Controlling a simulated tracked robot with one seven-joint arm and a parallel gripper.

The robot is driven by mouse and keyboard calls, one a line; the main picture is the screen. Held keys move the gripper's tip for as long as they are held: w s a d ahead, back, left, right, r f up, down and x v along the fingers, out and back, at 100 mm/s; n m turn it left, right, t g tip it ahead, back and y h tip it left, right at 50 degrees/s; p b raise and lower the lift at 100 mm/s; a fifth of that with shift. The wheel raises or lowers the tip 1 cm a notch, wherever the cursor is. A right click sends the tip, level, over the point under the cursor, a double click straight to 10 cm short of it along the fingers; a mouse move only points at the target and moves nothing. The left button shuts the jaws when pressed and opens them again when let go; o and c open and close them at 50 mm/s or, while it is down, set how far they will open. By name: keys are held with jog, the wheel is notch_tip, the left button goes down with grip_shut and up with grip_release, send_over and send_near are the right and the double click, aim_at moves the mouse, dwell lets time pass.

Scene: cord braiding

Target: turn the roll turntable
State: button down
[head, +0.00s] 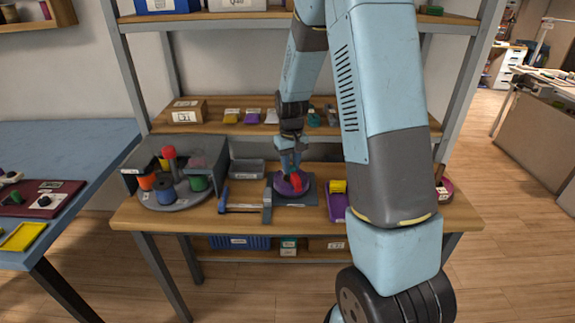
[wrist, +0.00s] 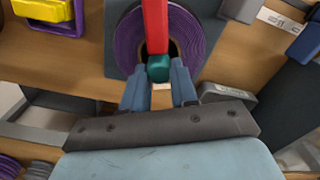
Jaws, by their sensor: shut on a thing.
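The roll turntable (head: 176,205) is a grey round plate at the left of the workbench, partly inside a grey housing. It bears an orange roll (head: 146,181), a blue roll (head: 165,194) and a green roll (head: 199,183). A red-topped post (head: 169,152) rises among them. My gripper (head: 290,162) is well to its right, above a flat purple roll (head: 281,186) on a dark plate. In the wrist view, my gripper (wrist: 159,74) is shut on a red and teal piece (wrist: 156,30) over the hole of the purple roll. The turntable is out of the wrist view.
A grey housing wall (head: 132,184) flanks the turntable. A blue-handled tool (head: 242,208) and a grey tray (head: 247,169) lie between turntable and gripper. A purple tray with a yellow piece (head: 338,187) is to the right. A shelf (head: 210,129) with small items runs behind.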

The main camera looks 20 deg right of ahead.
jog(key=shift+w+d+m, duration=0.1)
jog(key=shift+m, duration=0.9)
jog(key=c, duration=0.9)
grip_release()
notch_tip(320, 180, up, 14)
jog(key=shift+f, duration=0.15)
